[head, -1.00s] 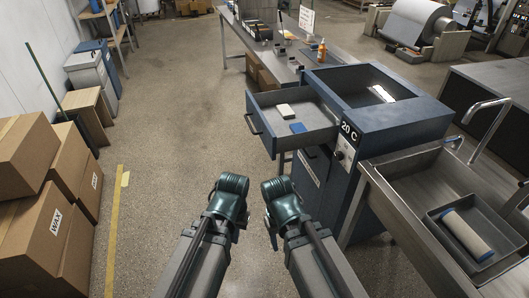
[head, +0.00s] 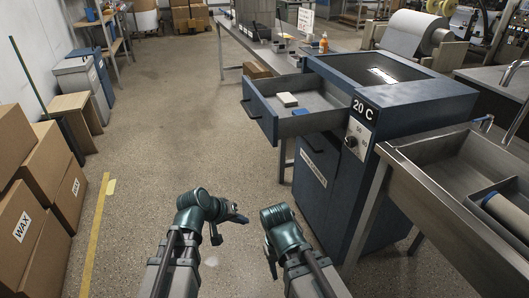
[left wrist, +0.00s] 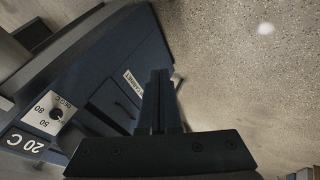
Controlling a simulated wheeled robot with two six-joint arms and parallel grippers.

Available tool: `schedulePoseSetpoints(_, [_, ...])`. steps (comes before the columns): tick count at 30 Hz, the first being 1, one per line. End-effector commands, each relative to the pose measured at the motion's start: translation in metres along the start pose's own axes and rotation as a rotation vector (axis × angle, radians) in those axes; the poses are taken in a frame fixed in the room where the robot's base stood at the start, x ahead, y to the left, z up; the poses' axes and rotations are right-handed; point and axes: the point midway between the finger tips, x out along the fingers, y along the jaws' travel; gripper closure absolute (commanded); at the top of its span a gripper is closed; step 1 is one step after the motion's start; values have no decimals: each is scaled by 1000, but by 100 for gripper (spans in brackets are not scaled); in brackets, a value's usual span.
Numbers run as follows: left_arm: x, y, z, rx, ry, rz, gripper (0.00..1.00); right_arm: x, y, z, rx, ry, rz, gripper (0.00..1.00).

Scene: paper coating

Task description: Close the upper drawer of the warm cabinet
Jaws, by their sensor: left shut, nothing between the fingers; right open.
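The warm cabinet (head: 335,185) is a dark blue unit with a "20 C" display and a dial. It also shows in the left wrist view (left wrist: 95,55).
A metal sink bench (head: 440,190) adjoins the cabinet on the right. A long worktable (head: 255,50) stands behind. Cardboard boxes (head: 30,215) are stacked at the left. The floor (head: 165,120) between boxes and cabinet is clear.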

Motion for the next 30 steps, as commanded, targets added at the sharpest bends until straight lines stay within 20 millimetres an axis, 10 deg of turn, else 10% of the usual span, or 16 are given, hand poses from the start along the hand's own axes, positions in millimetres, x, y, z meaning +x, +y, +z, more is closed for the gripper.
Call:
schedulePoseSetpoints(7, [-19,66,-92,-285,335,418,100,11,-1,-1,0,0,0,50])
schedulePoseSetpoints(13, [-58,81,-154,-561,539,659,100,10,-1,-1,0,0,0,50])
schedulePoseSetpoints(30, [-70,81,-196,-738,633,770,100,10,-1,-1,0,0,0,50])
